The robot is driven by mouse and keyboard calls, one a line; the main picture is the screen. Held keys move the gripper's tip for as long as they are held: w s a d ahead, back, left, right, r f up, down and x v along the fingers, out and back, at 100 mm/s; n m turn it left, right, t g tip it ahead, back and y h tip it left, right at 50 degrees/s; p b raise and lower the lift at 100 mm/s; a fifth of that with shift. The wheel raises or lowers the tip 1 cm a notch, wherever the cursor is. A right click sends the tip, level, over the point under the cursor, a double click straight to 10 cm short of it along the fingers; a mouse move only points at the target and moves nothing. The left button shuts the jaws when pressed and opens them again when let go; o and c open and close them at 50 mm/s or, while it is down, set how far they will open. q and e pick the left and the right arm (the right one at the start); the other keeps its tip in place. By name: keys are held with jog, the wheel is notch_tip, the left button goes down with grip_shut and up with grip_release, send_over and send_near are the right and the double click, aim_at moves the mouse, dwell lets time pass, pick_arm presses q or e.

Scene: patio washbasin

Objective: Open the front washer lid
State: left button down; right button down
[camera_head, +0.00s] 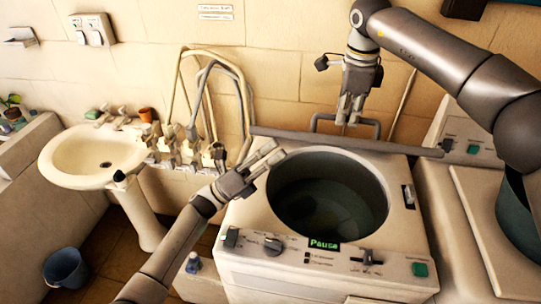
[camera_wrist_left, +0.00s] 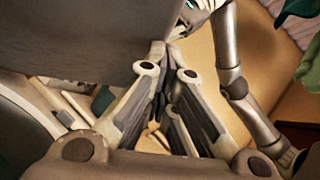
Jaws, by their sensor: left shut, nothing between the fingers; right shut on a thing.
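The front washer (camera_head: 325,255) is a white top-loader with its round drum opening uncovered and dark inside. Its lid (camera_head: 340,142) appears as a thin grey bar, seen nearly edge-on, standing raised at the back of the opening. A grey panel that looks like the lid fills the upper left of the left wrist view (camera_wrist_left: 75,45). My right gripper (camera_head: 347,120) is shut on the grey loop handle (camera_head: 322,116) behind the lid's edge. My left gripper (camera_head: 279,152) is shut and empty at the opening's upper left rim, close to the lid; its fingers also show in the left wrist view (camera_wrist_left: 158,120).
The washer's front panel display (camera_head: 324,244) reads "Pause". A second washer (camera_head: 500,215) stands close on the right. Hoses and taps (camera_head: 190,145) crowd the wall behind my left gripper. A washbasin (camera_head: 95,160) and a blue bucket (camera_head: 65,268) are at left.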

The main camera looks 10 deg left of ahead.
jog(key=c, duration=1.7)
grip_release()
jog(key=shift+s+a+f, duration=0.15)
jog(key=shift+s+f, duration=0.3)
jog(key=shift+f, duration=0.3)
jog(key=shift+o, duration=1.2)
jog(key=shift+w+g, duration=0.1)
jog(key=shift+g, duration=0.2)
jog(key=shift+w, duration=0.15)
